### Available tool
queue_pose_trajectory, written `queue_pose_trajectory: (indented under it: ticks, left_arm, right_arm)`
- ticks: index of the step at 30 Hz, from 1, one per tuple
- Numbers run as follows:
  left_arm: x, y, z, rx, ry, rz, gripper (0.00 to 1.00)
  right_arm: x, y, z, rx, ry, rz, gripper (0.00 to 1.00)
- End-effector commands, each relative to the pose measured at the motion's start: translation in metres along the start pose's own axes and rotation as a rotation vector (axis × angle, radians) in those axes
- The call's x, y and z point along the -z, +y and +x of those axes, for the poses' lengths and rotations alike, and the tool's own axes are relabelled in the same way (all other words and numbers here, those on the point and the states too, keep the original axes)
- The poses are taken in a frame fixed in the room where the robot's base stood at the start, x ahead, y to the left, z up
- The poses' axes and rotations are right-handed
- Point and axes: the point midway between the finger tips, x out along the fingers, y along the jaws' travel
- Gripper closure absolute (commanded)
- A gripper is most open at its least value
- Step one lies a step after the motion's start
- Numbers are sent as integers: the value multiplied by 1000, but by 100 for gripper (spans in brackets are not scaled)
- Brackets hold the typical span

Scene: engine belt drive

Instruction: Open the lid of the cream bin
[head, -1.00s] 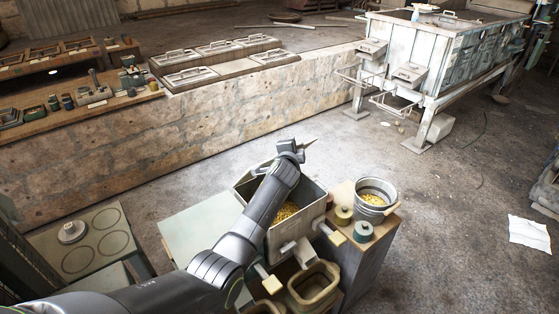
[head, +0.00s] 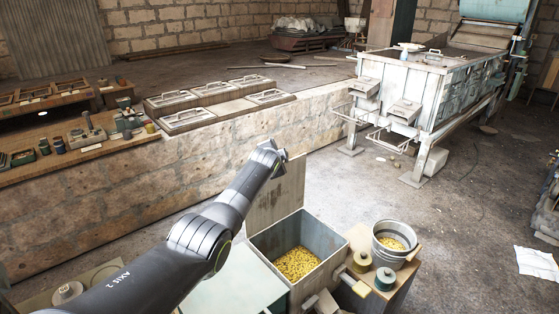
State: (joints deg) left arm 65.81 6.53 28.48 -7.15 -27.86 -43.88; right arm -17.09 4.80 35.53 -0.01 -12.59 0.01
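The cream bin (head: 320,240) stands at the lower middle of the head view, with yellow grain-like pieces (head: 297,263) inside. Its lid (head: 287,192) is open and stands roughly upright along the bin's far left side. My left arm reaches in from the lower left, and its wrist end, with the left gripper (head: 284,156), is at the lid's top edge. The fingers are too small and too hidden to show whether they are open, or whether they touch the lid. My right gripper is not in view.
A metal bucket (head: 393,243) with yellow pieces and two round-topped containers (head: 385,279) stand right of the bin. A pale green surface (head: 237,283) lies left of it. A low stone wall (head: 180,175) runs behind. Floor to the right is mostly clear.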

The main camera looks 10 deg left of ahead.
Motion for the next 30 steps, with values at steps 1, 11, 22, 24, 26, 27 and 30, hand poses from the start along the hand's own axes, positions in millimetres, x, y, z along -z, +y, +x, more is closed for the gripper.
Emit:
queue_pose_trajectory:
  ticks: [1, 11, 22, 24, 26, 27, 30]
  left_arm:
    - [-2, 0, 1, -2, -3, 0, 100]
    - [-4, -1, 3, -1, -2, 1, 100]
    - [-4, -1, 3, -2, -2, 1, 73]
    - [-4, -1, 3, -2, -2, 1, 66]
    - [-4, -1, 3, -1, -2, 1, 66]
    - [-4, -1, 3, -2, -2, 1, 66]
    - [-3, -1, 3, -2, -1, 1, 66]
  right_arm:
    - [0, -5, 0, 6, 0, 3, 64]
    - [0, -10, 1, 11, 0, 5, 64]
    - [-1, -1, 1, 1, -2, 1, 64]
    - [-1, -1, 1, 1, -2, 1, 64]
    - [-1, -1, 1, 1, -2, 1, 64]
    - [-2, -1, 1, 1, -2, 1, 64]
    - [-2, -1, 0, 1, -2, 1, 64]
